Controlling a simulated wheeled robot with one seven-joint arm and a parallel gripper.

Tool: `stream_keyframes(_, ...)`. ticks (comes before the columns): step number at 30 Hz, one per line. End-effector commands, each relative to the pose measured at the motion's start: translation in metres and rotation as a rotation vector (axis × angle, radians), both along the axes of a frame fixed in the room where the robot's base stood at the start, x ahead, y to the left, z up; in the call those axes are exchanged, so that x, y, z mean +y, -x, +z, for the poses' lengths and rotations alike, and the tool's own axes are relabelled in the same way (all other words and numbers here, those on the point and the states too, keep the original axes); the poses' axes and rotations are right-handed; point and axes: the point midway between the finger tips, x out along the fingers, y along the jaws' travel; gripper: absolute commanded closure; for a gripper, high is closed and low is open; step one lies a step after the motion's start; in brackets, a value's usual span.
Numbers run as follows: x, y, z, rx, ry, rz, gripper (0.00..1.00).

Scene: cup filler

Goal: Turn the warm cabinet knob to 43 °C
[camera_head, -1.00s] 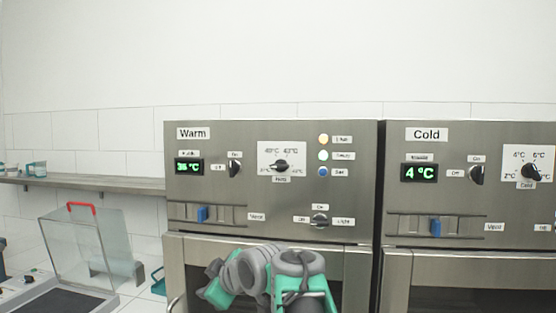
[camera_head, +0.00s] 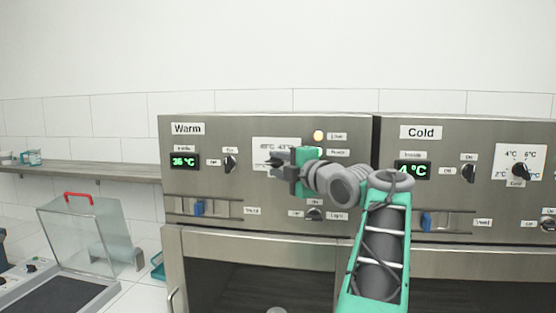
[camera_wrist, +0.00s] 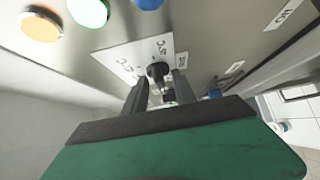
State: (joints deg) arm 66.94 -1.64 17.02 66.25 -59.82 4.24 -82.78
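The warm cabinet (camera_head: 258,215) has a steel panel with a green display (camera_head: 184,161) that reads 36 °C. A white temperature dial plate (camera_head: 262,145) is on this panel, partly covered by my gripper (camera_head: 276,165). In the wrist view the black temperature knob (camera_wrist: 157,72) stands out from its plate (camera_wrist: 128,58). The two dark fingers of my gripper (camera_wrist: 158,86) are apart, one on each side of the knob in the picture. I cannot tell whether they touch it. In the head view the knob is hidden behind my gripper.
The cold cabinet (camera_head: 475,200) stands to the right. A clear box (camera_head: 85,235) with a red handle is at the left.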

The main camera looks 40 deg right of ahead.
Motion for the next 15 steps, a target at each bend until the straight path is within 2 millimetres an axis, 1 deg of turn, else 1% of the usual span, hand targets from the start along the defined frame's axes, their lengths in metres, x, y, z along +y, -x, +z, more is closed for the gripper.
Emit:
stream_keyframes(6,0.0,-0.0004,-0.0005,0.0,0.0,0.0,0.68)
stream_keyframes(15,0.0003,-0.0003,-0.0003,0.0,0.0,0.0,0.93)
